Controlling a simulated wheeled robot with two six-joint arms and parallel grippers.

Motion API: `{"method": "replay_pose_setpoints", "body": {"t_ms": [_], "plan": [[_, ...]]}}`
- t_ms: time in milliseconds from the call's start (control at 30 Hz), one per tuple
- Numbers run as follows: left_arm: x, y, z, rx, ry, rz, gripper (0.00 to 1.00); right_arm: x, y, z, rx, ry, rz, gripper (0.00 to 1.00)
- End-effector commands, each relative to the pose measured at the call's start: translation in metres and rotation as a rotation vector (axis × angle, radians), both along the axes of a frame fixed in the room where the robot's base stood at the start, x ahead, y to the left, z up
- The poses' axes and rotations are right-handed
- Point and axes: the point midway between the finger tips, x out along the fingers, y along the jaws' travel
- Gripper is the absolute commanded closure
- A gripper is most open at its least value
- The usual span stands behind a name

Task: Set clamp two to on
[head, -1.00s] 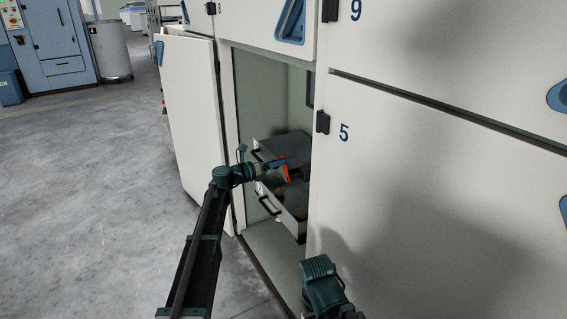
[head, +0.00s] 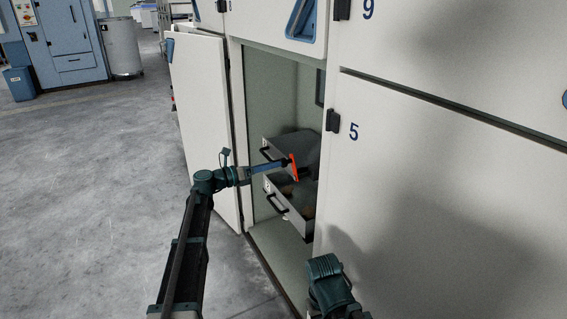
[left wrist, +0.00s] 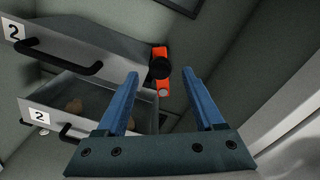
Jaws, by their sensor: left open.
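An orange bar-shaped clamp (head: 294,168) with a black round knob is inside the open cabinet, beside the drawers; I see no label on it. In the left wrist view the clamp (left wrist: 163,86) stands nearly upright, with a pale round spot at its lower end. My left gripper (head: 284,163) is inside the cabinet opening, pointing at the clamp. In the left wrist view its two blue fingers (left wrist: 160,73) are apart, with the clamp ahead between their tips and nothing held. Part of my right arm shows at the bottom of the head view; its fingers are hidden.
Two grey drawers (left wrist: 80,38) marked 2 jut out left of the clamp; the lower drawer (left wrist: 75,98) holds brownish lumps. A cabinet door (head: 203,120) stands open at left. The closed door 5 (head: 420,190) is at right. The floor at left is clear.

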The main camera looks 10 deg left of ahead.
Motion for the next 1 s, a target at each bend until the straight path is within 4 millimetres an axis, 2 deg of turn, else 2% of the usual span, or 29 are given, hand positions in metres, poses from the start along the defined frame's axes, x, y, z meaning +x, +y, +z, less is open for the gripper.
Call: {"method": "replay_pose_setpoints", "body": {"t_ms": [100, 300, 700, 867, 1000], "plan": [[-0.014, 0.019, 0.0, 0.0, 0.0, 0.002, 0.31, 0.0, 0.0, 0.0, 0.0, 0.0, 0.0, 1.0], [-0.026, 0.038, 0.0, 0.0, 0.0, 0.001, 0.31, 0.0, 0.0, 0.0, 0.0, 0.0, 0.0, 1.0], [-0.029, 0.044, 0.0, 0.0, 0.0, 0.001, 0.31, 0.0, 0.0, 0.0, 0.0, 0.0, 0.0, 1.0], [-0.031, 0.042, 0.002, 0.031, -0.034, 0.004, 0.58, 0.0, 0.0, 0.003, 0.0, 0.0, 0.0, 1.0], [-0.036, 0.034, 0.006, 0.176, -0.192, 0.021, 0.83, 0.0, 0.0, 0.014, 0.0, 0.0, -0.001, 1.0]]}}
